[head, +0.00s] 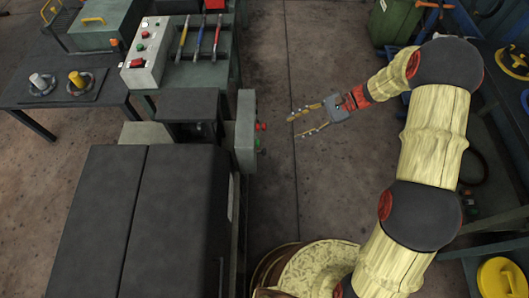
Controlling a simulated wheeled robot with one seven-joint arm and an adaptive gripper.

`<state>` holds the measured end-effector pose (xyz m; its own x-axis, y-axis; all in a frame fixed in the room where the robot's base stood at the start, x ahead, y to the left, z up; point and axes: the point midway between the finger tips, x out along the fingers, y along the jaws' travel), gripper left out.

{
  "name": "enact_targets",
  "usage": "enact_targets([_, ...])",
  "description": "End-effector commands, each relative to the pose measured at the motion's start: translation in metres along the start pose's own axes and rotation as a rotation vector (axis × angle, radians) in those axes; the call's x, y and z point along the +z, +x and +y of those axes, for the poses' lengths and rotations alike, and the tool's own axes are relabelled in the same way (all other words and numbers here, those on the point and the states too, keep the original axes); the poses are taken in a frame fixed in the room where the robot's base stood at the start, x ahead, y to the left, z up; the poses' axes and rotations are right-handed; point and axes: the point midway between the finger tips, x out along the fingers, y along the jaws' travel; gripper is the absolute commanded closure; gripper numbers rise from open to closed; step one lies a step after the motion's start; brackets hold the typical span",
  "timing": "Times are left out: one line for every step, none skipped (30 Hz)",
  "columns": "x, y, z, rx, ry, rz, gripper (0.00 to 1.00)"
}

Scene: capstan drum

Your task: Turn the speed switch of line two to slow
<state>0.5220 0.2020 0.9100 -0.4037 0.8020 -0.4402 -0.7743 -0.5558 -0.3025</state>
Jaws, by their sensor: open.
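My gripper (298,126) is open and empty over the floor, its two fingers pointing left. A grey control box (244,132) on the side of the dark machine is left of the fingertips, with a gap between. Small red and green knobs or buttons stick out of its right face.
The dark machine cover (130,225) fills the lower left. Three levers with yellow, red and blue parts (200,38) stand beside the upper panel. A dark table (60,88) is at the left. The floor (315,65) in the middle is clear. A green bin (398,22) is at the upper right.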

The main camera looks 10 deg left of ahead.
Motion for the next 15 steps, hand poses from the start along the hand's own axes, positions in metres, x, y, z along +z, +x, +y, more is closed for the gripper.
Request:
enact_targets([-0.021,0.014,0.003,-0.022,0.041,-0.044,0.55])
enact_targets([-0.031,0.020,0.003,-0.037,0.063,-0.068,0.55])
enact_targets([-0.045,0.030,0.003,-0.058,0.092,-0.101,0.55])
enact_targets([-0.055,0.036,0.004,-0.075,0.114,-0.125,0.55])
enact_targets([-0.065,0.043,0.005,-0.090,0.136,-0.148,0.55])
enact_targets([-0.078,0.053,0.007,-0.112,0.165,-0.180,0.55])
enact_targets([-0.088,0.060,0.009,-0.129,0.186,-0.202,0.55])
enact_targets([-0.098,0.067,0.011,-0.145,0.206,-0.224,0.55])
enact_targets([-0.111,0.076,0.014,-0.166,0.232,-0.252,0.55])
enact_targets([-0.119,0.083,0.017,-0.182,0.252,-0.272,0.55])
enact_targets([-0.128,0.088,0.019,-0.197,0.270,-0.291,0.55])
enact_targets([-0.138,0.096,0.023,-0.216,0.292,-0.313,0.55])
enact_targets([-0.145,0.101,0.025,-0.229,0.308,-0.329,0.55])
enact_targets([-0.151,0.107,0.028,-0.241,0.323,-0.344,0.55])
enact_targets([-0.159,0.112,0.031,-0.256,0.339,-0.360,0.55])
